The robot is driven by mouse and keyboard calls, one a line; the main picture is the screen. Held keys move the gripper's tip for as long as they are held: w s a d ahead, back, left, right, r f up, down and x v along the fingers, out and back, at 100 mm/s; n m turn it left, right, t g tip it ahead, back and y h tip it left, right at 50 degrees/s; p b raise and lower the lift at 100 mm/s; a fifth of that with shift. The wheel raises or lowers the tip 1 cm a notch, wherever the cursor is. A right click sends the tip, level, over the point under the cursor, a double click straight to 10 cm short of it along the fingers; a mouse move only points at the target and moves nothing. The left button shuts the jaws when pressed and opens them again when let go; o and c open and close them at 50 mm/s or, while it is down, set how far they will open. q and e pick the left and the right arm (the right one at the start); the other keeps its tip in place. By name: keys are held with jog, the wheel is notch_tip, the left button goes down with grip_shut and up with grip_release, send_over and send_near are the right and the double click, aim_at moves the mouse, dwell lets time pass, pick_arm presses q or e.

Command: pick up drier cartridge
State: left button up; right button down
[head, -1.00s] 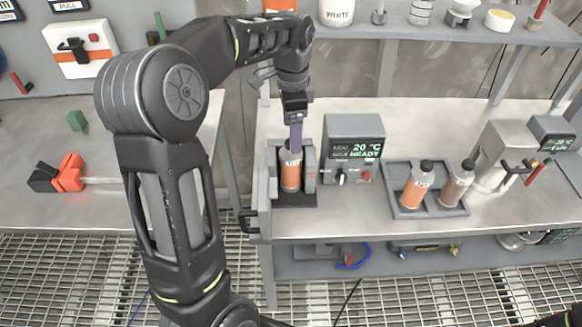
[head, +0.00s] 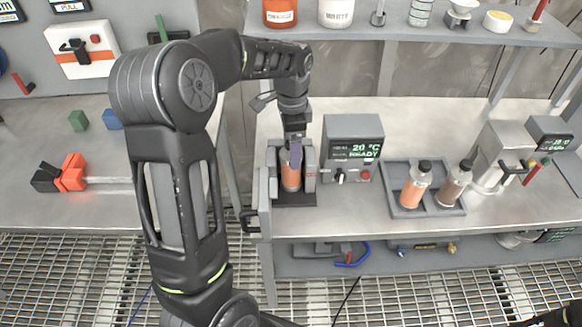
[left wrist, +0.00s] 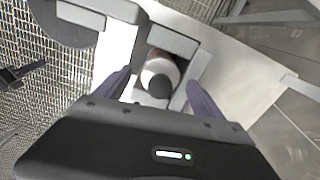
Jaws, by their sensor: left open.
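A cartridge (head: 290,177) with an orange-brown lower part stands upright in a grey holder (head: 310,160) on the steel bench; its label is too small to read. In the left wrist view its pale top and dark cap (left wrist: 158,80) show between the two purple fingers. My left gripper (head: 295,155) points down over it, open, with the fingers to either side and the cartridge's top partly hidden in the head view.
A grey box with a display reading 20 °C READY (head: 352,148) stands just right of the holder. A shelf (head: 400,32) with jars runs above the back of the bench. Bare bench lies behind the tray. A left bench holds an orange and black clamp-like thing (head: 70,173).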

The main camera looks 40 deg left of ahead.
pick_arm(q)
grip_shut()
dwell(0.8)
